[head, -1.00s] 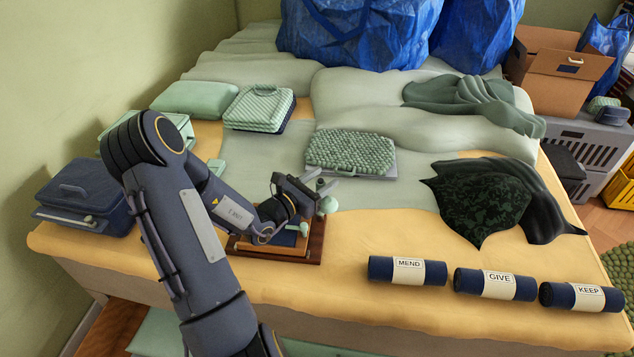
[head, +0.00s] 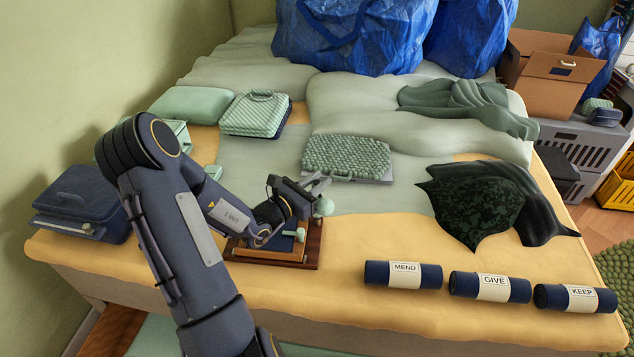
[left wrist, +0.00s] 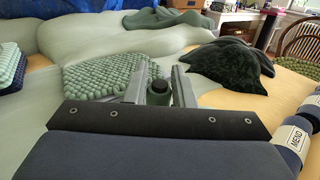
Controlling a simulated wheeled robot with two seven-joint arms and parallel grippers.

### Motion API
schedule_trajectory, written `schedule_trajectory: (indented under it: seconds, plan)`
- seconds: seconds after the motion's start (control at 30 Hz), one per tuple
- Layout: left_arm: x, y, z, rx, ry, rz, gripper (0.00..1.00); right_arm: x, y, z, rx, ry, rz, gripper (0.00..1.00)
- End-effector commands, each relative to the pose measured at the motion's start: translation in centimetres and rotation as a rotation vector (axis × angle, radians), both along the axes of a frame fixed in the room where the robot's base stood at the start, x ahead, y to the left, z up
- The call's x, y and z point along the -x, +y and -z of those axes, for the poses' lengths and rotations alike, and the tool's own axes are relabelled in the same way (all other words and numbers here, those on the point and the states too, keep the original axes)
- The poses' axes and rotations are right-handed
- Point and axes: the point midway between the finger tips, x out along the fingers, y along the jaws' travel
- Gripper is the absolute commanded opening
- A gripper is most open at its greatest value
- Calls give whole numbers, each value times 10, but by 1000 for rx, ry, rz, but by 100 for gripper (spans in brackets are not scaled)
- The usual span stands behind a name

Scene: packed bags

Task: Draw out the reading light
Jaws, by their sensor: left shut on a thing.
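The reading light appears to be the pale green piece with a round head (head: 324,207) at my left gripper, above the right edge of a wooden tray (head: 280,261). My left gripper (head: 317,184) is shut on it. In the left wrist view, a dark green, round-topped part of it (left wrist: 158,92) stands upright between the two grey fingers. The gripper hides most of its body, and I cannot tell whether its lower end is clear of the tray. Another small green piece (head: 300,235) shows in the tray. My right gripper is not in view.
A knobbly green case (head: 346,155) lies behind the gripper. Dark cloth (head: 478,205) and rolls labelled MEND (head: 403,274), GIVE (head: 490,286) and KEEP (head: 576,298) lie to the right. A blue case (head: 82,200) is at left.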

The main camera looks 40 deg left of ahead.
Motion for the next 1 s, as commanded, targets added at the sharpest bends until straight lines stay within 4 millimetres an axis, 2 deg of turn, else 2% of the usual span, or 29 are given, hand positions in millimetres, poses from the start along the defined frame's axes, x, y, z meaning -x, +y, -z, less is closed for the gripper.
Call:
schedule_trajectory:
  seconds: [0.7,1.0]
  plan:
    - [0,0,-31,0,-1,0,0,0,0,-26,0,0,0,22]
    - [0,0,-32,0,-1,0,0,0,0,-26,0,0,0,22]
